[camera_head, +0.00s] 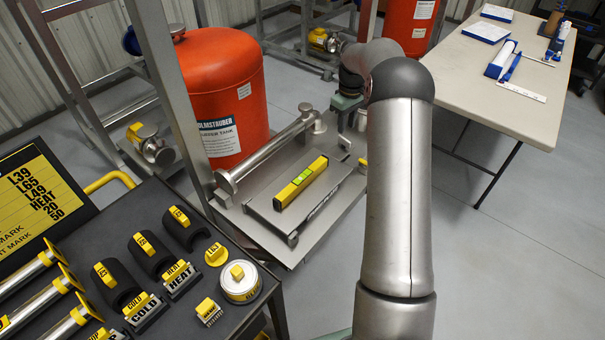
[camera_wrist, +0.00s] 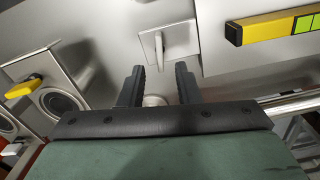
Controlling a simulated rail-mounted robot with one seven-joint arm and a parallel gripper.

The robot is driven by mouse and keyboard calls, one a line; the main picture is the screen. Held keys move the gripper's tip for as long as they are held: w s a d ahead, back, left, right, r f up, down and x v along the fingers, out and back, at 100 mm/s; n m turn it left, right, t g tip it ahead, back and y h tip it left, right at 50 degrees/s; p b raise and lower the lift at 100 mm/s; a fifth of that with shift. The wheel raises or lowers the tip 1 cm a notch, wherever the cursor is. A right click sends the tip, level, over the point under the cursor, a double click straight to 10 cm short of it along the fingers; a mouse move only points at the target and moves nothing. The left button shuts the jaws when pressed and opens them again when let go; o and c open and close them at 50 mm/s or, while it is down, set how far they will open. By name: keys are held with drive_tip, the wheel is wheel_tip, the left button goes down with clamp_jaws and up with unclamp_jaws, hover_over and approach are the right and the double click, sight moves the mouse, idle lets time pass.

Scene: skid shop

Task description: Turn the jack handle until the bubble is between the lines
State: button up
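A yellow spirit level (camera_head: 300,183) lies on a raised steel plate of the skid. Its green vial shows in the head view, but the bubble is too small to read. The level's end and bright green vial also show at upper right in the wrist view (camera_wrist: 262,28). My gripper (camera_wrist: 160,78) is open, with two dark fingers apart. A pale round metal part (camera_wrist: 154,100) shows between them, low down. A small metal tab on a square plate (camera_wrist: 168,44) lies just beyond the fingertips. I cannot tell which part is the jack handle. My arm hides part of the skid's right side.
A red tank (camera_head: 228,95) stands behind the skid, with a steel pipe (camera_head: 268,150) along the skid's left side. A dark bench (camera_head: 180,318) with labelled parts fills the lower left. A pale table (camera_head: 520,95) stands at right. The floor between is clear.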

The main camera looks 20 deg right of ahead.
drive_tip(key=shift+r+n+p, duration=0.25)
drive_tip(key=shift+n+p, duration=0.25)
drive_tip(key=shift+n, duration=0.5)
drive_tip(key=n+p, duration=0.1)
drive_tip(key=n, duration=0.2)
drive_tip(key=shift+r, duration=0.15)
drive_tip(key=shift+n, duration=1)
drive_tip(key=n, duration=0.1)
drive_tip(key=n+p, duration=0.1)
drive_tip(key=shift+r+n+p, duration=0.3)
drive_tip(key=shift+r, duration=0.1)
drive_tip(key=shift+n, duration=1)
